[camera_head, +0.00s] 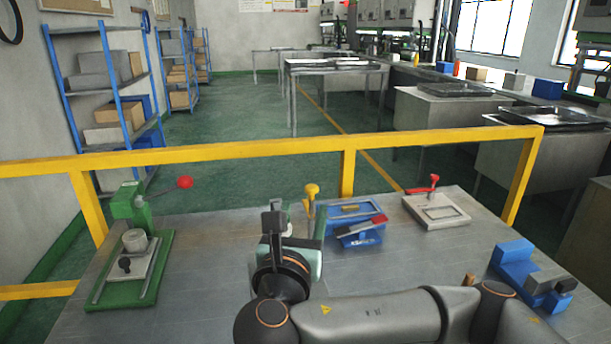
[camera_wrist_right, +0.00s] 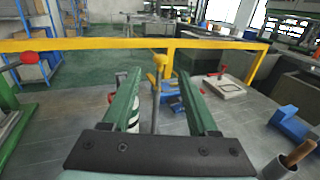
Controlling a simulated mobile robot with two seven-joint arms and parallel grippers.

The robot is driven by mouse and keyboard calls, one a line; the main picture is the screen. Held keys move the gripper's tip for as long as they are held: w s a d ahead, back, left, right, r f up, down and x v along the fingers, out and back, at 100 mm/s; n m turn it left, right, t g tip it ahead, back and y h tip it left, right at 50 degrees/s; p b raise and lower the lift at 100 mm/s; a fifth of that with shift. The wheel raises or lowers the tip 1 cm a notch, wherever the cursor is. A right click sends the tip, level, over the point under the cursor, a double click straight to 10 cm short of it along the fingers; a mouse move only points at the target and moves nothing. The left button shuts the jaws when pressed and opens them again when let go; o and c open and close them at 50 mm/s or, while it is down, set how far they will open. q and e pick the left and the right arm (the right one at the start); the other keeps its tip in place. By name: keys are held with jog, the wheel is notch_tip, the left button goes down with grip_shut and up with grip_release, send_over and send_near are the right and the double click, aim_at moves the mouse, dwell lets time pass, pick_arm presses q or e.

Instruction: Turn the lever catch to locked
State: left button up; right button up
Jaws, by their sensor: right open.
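My right gripper (camera_head: 296,218) is near the middle of the bench in the head view. Its two green fingers also show wide apart in the right wrist view (camera_wrist_right: 158,78), with nothing gripped. An upright lever with a yellow knob (camera_head: 311,190) stands just beyond it; the knob and grey rod appear between the fingers in the wrist view (camera_wrist_right: 159,62). Which part is the lever catch is not marked, and the lever's base is hidden by my gripper. My left gripper is not in view.
A blue fixture with a red-ended handle (camera_head: 362,236) sits right of the lever. A grey plate fixture with a red lever (camera_head: 436,210) is farther right, and a blue vise (camera_head: 517,262) near the right edge. A green press (camera_head: 130,207) stands left. A yellow rail (camera_head: 230,152) runs behind the bench.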

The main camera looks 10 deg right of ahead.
aim_at(312, 185)
jog(key=x, duration=1.2)
grip_shut()
dwell(0.3)
